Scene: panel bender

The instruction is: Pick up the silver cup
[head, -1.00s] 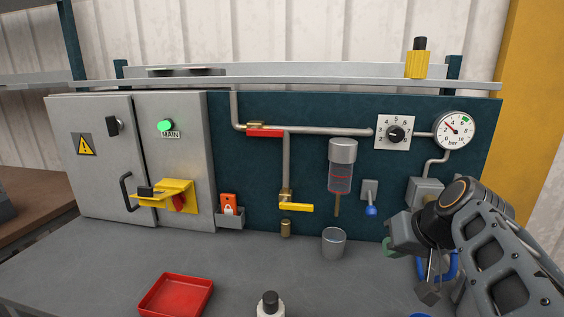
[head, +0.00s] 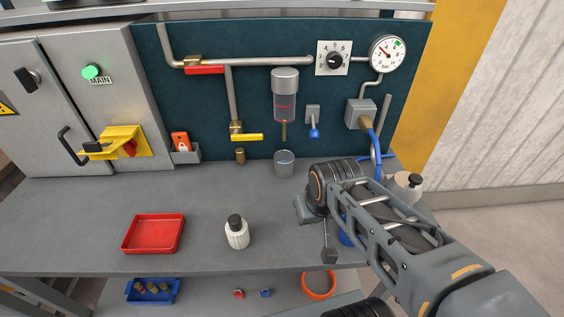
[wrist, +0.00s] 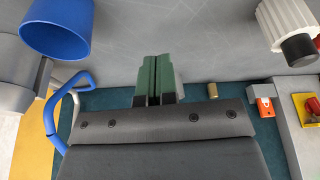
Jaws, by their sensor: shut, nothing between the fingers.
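The silver cup (head: 284,163) is a small grey metal cup. It stands upright on the grey bench by the teal panel, below the clear filter bowl in the head view. My arm's end is in front of it and to its right, with a visible gap. In the wrist view my gripper (wrist: 157,80) shows two green fingers pressed together with nothing between them. The fingers cannot be made out in the head view.
A white bottle with a black cap (head: 236,233) and a red tray (head: 153,234) stand left on the bench. A blue cup (wrist: 57,28) shows beside my gripper. Blue hose (head: 375,150) hangs at right. A filter bowl (head: 285,100) and yellow lever (head: 247,137) are above the cup.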

